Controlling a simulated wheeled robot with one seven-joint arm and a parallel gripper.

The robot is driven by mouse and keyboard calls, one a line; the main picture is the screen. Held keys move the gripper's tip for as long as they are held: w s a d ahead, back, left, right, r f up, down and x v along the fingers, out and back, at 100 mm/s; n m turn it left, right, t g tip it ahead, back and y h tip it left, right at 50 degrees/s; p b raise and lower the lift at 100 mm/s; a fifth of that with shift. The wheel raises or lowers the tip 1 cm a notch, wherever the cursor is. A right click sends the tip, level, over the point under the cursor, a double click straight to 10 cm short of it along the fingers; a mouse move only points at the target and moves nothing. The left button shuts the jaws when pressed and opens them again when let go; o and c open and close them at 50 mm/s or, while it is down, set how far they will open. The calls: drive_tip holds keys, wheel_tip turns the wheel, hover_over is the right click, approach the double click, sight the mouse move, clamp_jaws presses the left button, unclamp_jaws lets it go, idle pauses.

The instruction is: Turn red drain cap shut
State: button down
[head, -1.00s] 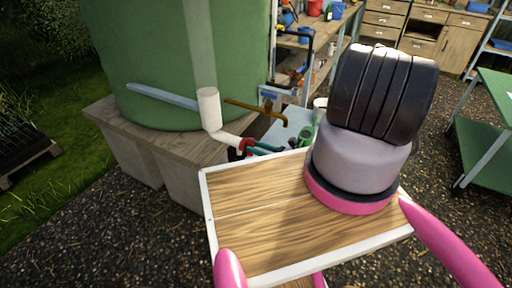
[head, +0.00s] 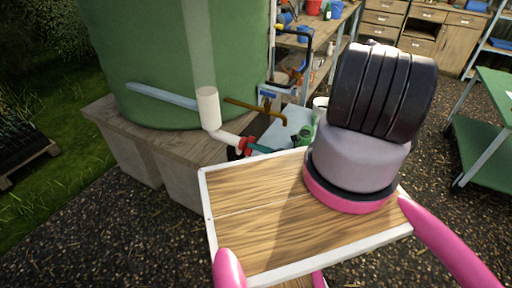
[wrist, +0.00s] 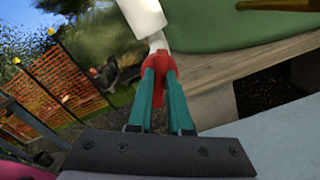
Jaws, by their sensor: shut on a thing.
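The red drain cap (wrist: 159,68) is at the end of the white drain pipe (wrist: 143,16) in the wrist view. My gripper (wrist: 160,82) has its two teal fingers on either side of the cap, shut on it. In the head view the red cap (head: 246,147) shows at the low end of the white pipe (head: 209,108), beside the green tank (head: 170,60). The teal fingers (head: 262,149) reach it from the right.
The tank stands on a wooden plank platform (head: 120,118) on grey blocks. A brass tap (head: 262,110) sticks out above and right of the cap. A workbench with tools stands behind. Dark gravel (head: 110,235) lies open at the lower left.

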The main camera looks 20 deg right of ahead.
drive_tip(key=m, duration=1.1)
drive_tip(key=shift+w+d+f+m, duration=0.1)
drive_tip(key=shift+d+f+m, duration=0.1)
drive_tip(key=shift+f+m, duration=0.15)
idle(0.4)
drive_tip(key=c, duration=0.8)
unclamp_jaws()
drive_tip(key=shift+c, duration=0.2)
drive_tip(key=v, duration=1)
drive_tip(key=shift+s+d, duration=0.25)
drive_tip(key=shift+s, duration=0.05)
drive_tip(key=shift+w+r, duration=0.1)
drive_tip(key=shift+r, duration=0.05)
